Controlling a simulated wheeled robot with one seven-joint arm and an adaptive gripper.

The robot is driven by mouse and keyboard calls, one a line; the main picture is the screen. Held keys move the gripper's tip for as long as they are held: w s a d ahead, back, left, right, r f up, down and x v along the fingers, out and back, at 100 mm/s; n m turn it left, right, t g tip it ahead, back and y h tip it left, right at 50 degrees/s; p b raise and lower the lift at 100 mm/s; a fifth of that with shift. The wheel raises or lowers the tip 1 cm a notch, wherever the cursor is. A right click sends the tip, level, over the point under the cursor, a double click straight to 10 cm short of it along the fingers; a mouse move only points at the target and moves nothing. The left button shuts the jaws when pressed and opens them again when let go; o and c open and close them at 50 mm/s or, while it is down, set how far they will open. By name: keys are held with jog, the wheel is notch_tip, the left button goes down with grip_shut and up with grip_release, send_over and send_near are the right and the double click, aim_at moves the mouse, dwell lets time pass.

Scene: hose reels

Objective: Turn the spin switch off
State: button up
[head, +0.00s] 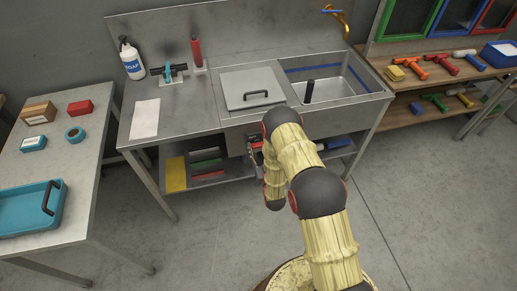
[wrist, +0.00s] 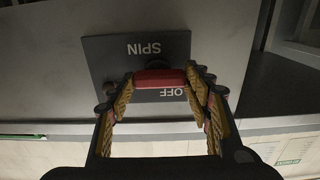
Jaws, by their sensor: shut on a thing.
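The dark spin panel (wrist: 110,55) shows upside down in the wrist view, with the words SPIN and OFF in white. A red switch piece (wrist: 160,78) sits on it, between the two words, lying across the picture. My gripper (wrist: 161,80) has its yellow-padded fingertips at the two ends of the red piece and is shut on it. Part of the OFF lettering is close to the red piece and partly covered. In the head view my gripper (head: 256,148) is at the front of the sink bench, below the lidded part, and my arm hides most of the panel.
The steel sink bench (head: 180,105) holds a soap bottle (head: 131,60), a closed lid (head: 252,86) and a basin with a black upright post (head: 309,90). A table with a teal tray (head: 25,212) stands at left. Shelves with coloured tools are at right. The floor in front is clear.

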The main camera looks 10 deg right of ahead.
jog(key=shift+m, duration=0.4)
jog(key=shift+c, duration=0.4)
jog(key=m+b, duration=0.1)
jog(key=m, duration=0.2)
jog(key=shift+m+b, duration=0.4)
jog(key=m+b, duration=0.1)
jog(key=m, duration=0.3)
jog(key=shift+d+b, duration=0.1)
jog(key=shift+b, duration=0.25)
jog(key=m+b, duration=0.1)
jog(key=m, duration=0.4)
jog(key=shift+d+r, duration=0.1)
jog(key=m+b, duration=0.1)
jog(key=m, duration=0.3)
jog(key=shift+b, duration=0.35)
jog(key=shift+d+m, duration=0.1)
jog(key=shift+m, duration=0.2)
jog(key=o, duration=1.1)
jog(key=shift+o, duration=0.3)
